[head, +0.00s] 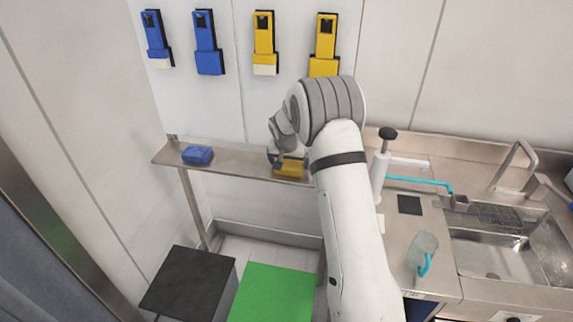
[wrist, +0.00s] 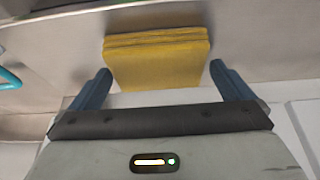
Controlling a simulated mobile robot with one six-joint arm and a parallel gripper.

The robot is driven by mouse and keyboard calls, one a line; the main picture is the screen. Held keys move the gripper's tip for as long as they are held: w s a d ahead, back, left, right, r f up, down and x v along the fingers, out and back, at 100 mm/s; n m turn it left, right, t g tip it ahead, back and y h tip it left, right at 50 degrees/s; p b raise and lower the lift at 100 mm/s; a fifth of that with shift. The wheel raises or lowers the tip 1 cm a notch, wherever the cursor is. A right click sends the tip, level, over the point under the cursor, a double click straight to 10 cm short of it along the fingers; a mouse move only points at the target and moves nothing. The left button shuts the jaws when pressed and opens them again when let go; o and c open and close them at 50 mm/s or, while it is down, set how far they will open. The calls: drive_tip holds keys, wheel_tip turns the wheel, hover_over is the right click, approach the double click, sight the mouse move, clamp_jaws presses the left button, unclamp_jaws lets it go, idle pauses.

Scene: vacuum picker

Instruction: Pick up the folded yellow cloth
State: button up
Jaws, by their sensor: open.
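The folded yellow cloth (head: 290,168) lies on a narrow metal shelf (head: 235,166) against the wall, partly hidden by my arm in the head view. In the wrist view the cloth (wrist: 157,62) shows as a stack of folded layers just ahead of my gripper (wrist: 160,76). The two blue fingers are spread apart, one to each side of the cloth's near edge. No finger clearly touches the cloth. In the head view my gripper (head: 275,158) is at the shelf beside the cloth, mostly hidden behind my wrist.
A folded blue cloth (head: 197,155) lies on the shelf to the left. Blue and yellow holders (head: 207,42) hang on the wall above. At right are a white dispenser (head: 380,170), a clear jug (head: 422,250) and a sink (head: 505,255). A black-topped bin (head: 190,280) and a green lid (head: 275,292) stand below.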

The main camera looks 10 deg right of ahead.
sight(289, 164)
drive_tip(key=shift+c, duration=0.2)
drive_tip(key=c, duration=0.7)
wheel_tip(289, 164, up, 10)
drive_tip(key=b, duration=0.2)
drive_tip(key=shift+b, duration=0.3)
